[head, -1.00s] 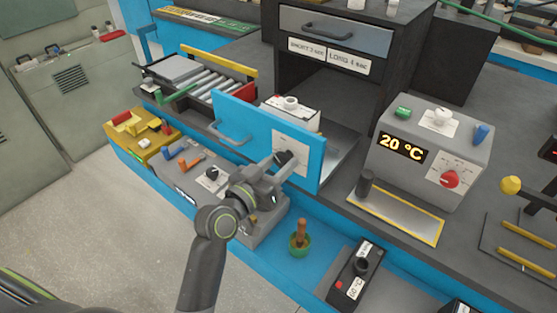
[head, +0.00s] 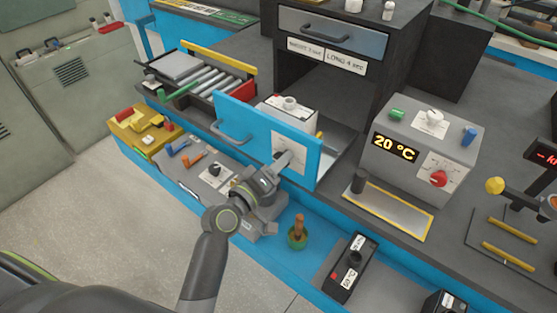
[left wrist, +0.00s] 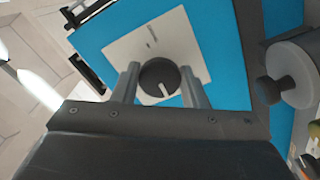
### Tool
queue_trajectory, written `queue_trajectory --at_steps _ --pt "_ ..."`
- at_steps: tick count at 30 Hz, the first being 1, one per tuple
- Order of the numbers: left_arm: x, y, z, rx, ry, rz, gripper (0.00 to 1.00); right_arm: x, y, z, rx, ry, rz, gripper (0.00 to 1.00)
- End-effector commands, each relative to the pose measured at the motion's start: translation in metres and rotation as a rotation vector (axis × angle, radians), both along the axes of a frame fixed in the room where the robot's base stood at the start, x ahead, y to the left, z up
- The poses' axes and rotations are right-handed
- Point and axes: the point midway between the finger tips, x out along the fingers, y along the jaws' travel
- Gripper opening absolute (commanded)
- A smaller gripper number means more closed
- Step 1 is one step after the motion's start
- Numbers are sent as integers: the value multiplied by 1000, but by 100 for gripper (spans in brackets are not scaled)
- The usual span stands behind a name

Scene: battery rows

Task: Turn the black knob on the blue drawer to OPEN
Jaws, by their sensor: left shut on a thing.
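The blue drawer front (head: 240,125), with a blue bar handle, stands pulled out from the dark cabinet. A white plate (head: 279,146) is on its right part. In the left wrist view the round black knob (left wrist: 158,72) sits on this white plate (left wrist: 125,52). Its white mark points down and slightly right in that picture. The small print on the plate is too small to read. My left gripper (head: 281,163) is at the plate, shut on the knob, with one finger on each side. The gripper mostly hides the knob in the head view. My right gripper is not in view.
A grey box (head: 425,150) reading 20 °C stands to the right, beside a yellow-edged tray (head: 392,212). A white-topped box (head: 287,118) is behind the drawer front. Below are a green pot (head: 298,240) and a black box (head: 345,275). A roller rack (head: 205,88) is at left.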

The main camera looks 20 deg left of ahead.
Motion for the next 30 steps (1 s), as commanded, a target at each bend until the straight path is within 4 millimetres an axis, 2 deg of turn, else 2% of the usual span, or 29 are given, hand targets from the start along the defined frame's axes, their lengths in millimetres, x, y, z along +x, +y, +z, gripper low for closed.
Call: queue_trajectory --at_steps 19,20,24,30 --pt "0 0 1 -53 16 1 17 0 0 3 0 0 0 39" --pt "0 0 1 -53 16 1 41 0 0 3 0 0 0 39" --pt "0 0 1 -53 16 1 59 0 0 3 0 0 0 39" --pt "0 0 0 -51 17 0 61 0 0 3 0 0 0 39"
